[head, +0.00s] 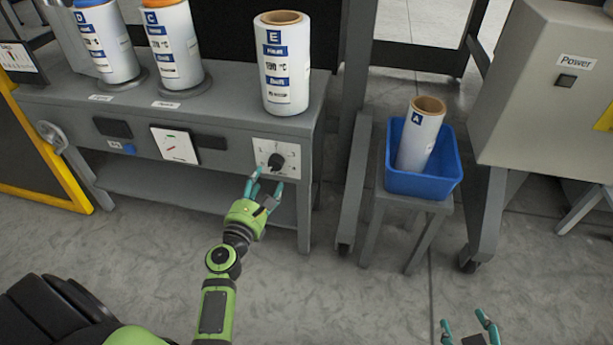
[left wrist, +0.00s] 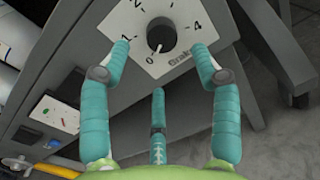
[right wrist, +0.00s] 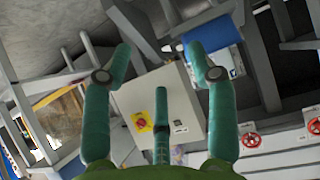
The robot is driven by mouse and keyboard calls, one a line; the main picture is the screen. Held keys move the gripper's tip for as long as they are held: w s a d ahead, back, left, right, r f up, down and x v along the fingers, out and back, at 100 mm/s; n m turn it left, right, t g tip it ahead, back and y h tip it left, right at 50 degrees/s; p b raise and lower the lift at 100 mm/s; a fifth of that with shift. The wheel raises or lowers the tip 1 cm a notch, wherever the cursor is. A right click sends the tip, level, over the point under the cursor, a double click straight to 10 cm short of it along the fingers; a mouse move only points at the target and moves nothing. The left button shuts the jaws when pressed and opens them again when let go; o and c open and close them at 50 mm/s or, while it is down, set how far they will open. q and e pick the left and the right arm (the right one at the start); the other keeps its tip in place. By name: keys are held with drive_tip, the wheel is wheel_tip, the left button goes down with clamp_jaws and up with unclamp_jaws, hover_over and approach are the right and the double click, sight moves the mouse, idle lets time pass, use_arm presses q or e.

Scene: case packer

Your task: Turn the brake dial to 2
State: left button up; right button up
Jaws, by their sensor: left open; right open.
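The brake dial is a black round knob (head: 276,162) on a white plate (head: 290,152) at the right end of the grey bench's front. In the left wrist view the knob (left wrist: 160,37) shows numbers around it, including 0, 1 and 4, and the word Brake. A small white mark on the knob points toward the 0. My left gripper (head: 264,184) is open in front of the dial. In the left wrist view its fingertips (left wrist: 162,46) stand on either side of the knob, without visible contact. My right gripper (head: 464,321) is open and empty at lower right.
Labelled rolls C, D and E (head: 287,75) stand on the bench (head: 235,112). A blue bin (head: 422,184) holding roll A (head: 420,135) sits on a stool to the right. A grey Power cabinet (head: 560,70) stands at far right. The floor in front is clear.

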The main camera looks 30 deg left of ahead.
sight(274, 165)
use_arm(q)
drive_tip(key=w, duration=0.4)
drive_tip(key=w+a, duration=0.1)
drive_tip(key=w, duration=0.1)
drive_tip(key=shift+r, duration=0.1)
drive_tip(key=shift+w, duration=0.35)
use_arm(e)
drive_tip(key=shift+w+a+r+t+y, duration=0.15)
drive_tip(key=shift+w+a+r+t, duration=0.2)
drive_tip(key=shift+r, duration=0.3)
drive_tip(key=shift+w+a+r+t+y, duration=0.15)
drive_tip(key=shift+w+r+t, duration=0.3)
drive_tip(key=shift+r, duration=0.15)
use_arm(q)
drive_tip(key=c, duration=1.1)
